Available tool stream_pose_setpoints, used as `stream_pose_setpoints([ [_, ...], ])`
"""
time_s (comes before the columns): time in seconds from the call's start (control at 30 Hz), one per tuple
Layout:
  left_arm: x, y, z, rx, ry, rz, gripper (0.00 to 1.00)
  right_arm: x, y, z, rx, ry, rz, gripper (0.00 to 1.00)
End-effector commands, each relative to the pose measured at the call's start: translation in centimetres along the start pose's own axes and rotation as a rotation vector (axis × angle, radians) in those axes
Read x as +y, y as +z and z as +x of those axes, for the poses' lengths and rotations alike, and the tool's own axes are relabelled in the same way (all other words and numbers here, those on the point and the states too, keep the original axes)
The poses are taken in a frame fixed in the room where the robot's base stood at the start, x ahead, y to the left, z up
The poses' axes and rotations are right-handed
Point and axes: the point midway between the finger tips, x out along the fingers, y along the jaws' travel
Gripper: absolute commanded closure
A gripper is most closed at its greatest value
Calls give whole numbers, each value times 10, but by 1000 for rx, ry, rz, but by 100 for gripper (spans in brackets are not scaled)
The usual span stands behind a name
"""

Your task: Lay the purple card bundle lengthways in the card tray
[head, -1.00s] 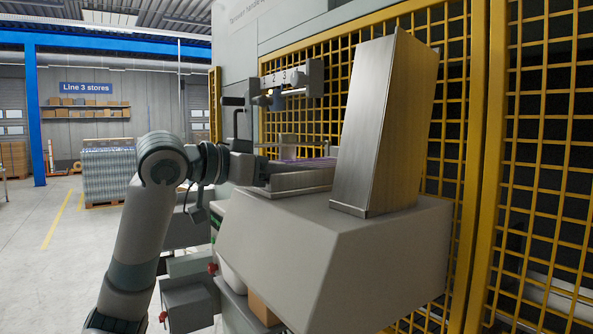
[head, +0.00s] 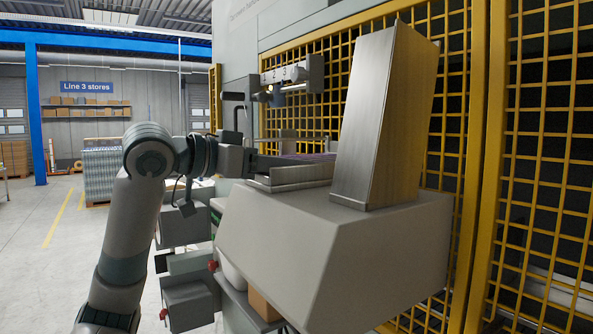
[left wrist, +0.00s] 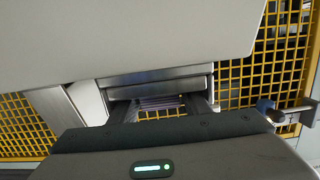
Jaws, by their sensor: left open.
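The purple card bundle (head: 312,157) shows as a thin strip above the metal card tray (head: 300,174), mostly hidden by the tray's wall and the tall metal chute. My left gripper (head: 274,161) reaches in at the tray's left end, at about the bundle's height. In the left wrist view the bundle (left wrist: 160,102) lies between the two open, dark fingers (left wrist: 160,107), with the tray (left wrist: 158,77) behind it. I cannot tell whether the bundle rests on the tray floor. My right gripper is not in view.
A tall, tilted metal chute (head: 378,120) stands right of the tray on a grey machine housing (head: 330,240). A yellow mesh guard (head: 530,150) closes off the back and right. A small bracket with numbered markers (head: 290,77) hangs above the tray. Open floor lies at left.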

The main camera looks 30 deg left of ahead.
Motion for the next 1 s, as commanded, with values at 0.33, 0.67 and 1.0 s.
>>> stream_pose_setpoints([
  [0.33, -1, 3, -61, 2, -5, 2, 57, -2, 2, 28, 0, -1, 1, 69],
  [0.67, 0, 1, -98, 0, -3, -1, 57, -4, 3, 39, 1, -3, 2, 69],
  [1.0, 0, 1, -102, -1, -1, -1, 57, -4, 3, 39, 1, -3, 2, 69],
])
